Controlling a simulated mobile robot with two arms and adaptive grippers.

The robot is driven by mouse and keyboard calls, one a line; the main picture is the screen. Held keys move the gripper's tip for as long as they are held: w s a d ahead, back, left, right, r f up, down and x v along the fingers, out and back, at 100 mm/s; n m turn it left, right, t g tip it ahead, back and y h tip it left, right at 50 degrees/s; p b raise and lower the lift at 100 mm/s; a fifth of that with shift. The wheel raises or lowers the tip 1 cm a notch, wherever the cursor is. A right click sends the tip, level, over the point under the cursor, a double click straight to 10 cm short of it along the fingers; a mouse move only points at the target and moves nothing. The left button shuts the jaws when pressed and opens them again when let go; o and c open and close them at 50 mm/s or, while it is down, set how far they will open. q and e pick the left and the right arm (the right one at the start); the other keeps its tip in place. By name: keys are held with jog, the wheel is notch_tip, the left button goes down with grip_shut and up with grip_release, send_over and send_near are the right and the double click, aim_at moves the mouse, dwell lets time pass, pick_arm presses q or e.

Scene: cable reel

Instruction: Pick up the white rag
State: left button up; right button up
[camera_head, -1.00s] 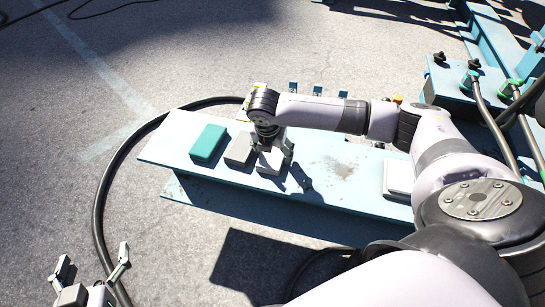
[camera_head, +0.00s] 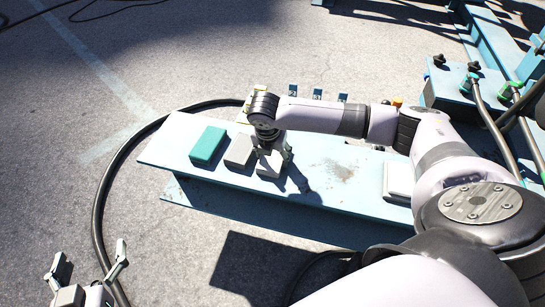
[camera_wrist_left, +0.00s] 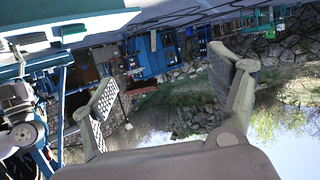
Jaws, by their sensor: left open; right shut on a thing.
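My left gripper (camera_head: 88,270) is open and empty at the lower left, off the bench. Its spread fingers (camera_wrist_left: 165,105) also show in the left wrist view with nothing between them.
A grey block (camera_head: 240,151) sits just left of the rag, close to my right gripper. A teal block (camera_head: 208,145) lies further left. A white flat piece (camera_head: 399,178) lies at the bench's right. A black cable (camera_head: 101,190) loops over the ground on the left.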

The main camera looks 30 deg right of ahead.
jog(key=shift+r, duration=0.1)
jog(key=shift+r, duration=0.15)
notch_tip(320, 180, up, 6)
jog(key=shift+f+p, duration=0.2)
jog(key=shift+p, duration=1.05)
pick_arm(q)
jog(key=s+a+f+g+y+p, duration=0.2)
jog(key=s+a+f+g+p, duration=0.2)
jog(key=s+f+g, duration=0.6)
jog(key=shift+s+a+f+n+g+y, duration=0.4)
jog(key=shift+s+a, duration=0.3)
jog(key=shift+s, duration=1.65)
pick_arm(e)
notch_tip(320, 180, up, 14)
pick_arm(q)
jog(key=shift+f, duration=0.1)
